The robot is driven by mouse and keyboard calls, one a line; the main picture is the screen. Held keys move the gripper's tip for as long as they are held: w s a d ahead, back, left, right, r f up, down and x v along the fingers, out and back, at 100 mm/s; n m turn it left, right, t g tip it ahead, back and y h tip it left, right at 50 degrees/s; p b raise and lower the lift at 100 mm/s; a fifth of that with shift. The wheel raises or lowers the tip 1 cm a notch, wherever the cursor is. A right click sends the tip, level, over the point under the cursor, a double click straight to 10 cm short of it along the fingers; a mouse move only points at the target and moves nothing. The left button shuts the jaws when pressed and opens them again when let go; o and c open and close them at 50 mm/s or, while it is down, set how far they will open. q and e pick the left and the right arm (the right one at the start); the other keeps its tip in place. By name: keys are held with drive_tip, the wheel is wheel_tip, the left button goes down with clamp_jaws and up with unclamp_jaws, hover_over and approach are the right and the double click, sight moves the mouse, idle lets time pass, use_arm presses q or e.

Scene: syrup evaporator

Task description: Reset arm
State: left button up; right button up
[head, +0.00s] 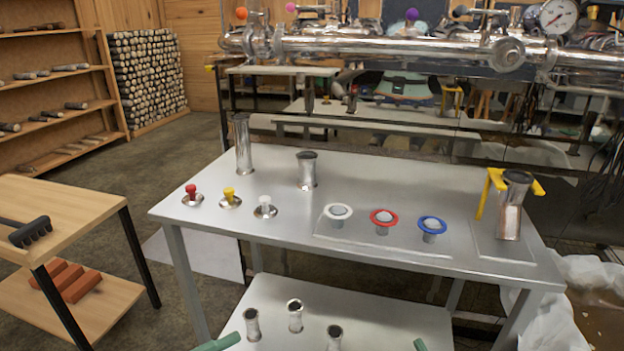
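The task names no object apart from an arm. Two small green pieces, likely parts of my arms, show at the bottom edge of the head view, one left of centre and one right of centre. No gripper fingers show, so I cannot see what either gripper holds. Before me stands a steel table (270,232). On it are a tall steel cylinder (243,146), a shorter steel cup (307,172), and red (192,194), yellow (229,197) and white (265,207) knobbed lids.
White (338,212), red (383,219) and blue (432,226) ringed pieces sit on a plate. A steel cylinder (509,215) stands by a yellow bracket (484,190). Several cups stand on the lower shelf (375,312). A wooden table (80,205) is left; steel pipework (400,49) runs behind.

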use_arm(q)
drive_tip(key=s+a+f+n+y+p, duration=0.2)
drive_tip(key=s+n+y+p, duration=0.3)
drive_tip(key=n+p, duration=0.6)
drive_tip(key=s+a+f+n+g+y+p, duration=0.1)
drive_tip(key=s+n+y+p, duration=0.4)
drive_tip(key=n+p, duration=0.6)
wheel_tip(320, 180, down, 2)
drive_tip(key=a+y+p, duration=0.1)
drive_tip(key=y, duration=0.1)
drive_tip(key=shift+a+f+n+y, duration=0.2)
drive_tip(key=shift+n+y, duration=0.1)
use_arm(e)
drive_tip(key=s+d+f+m+g+h, duration=0.2)
drive_tip(key=s+f+g, duration=0.3)
drive_tip(key=s+g, duration=0.4)
drive_tip(key=shift+s+d+f+m+h, duration=0.15)
drive_tip(key=shift+d+f+m+h, duration=0.15)
drive_tip(key=shift+m+h, duration=0.45)
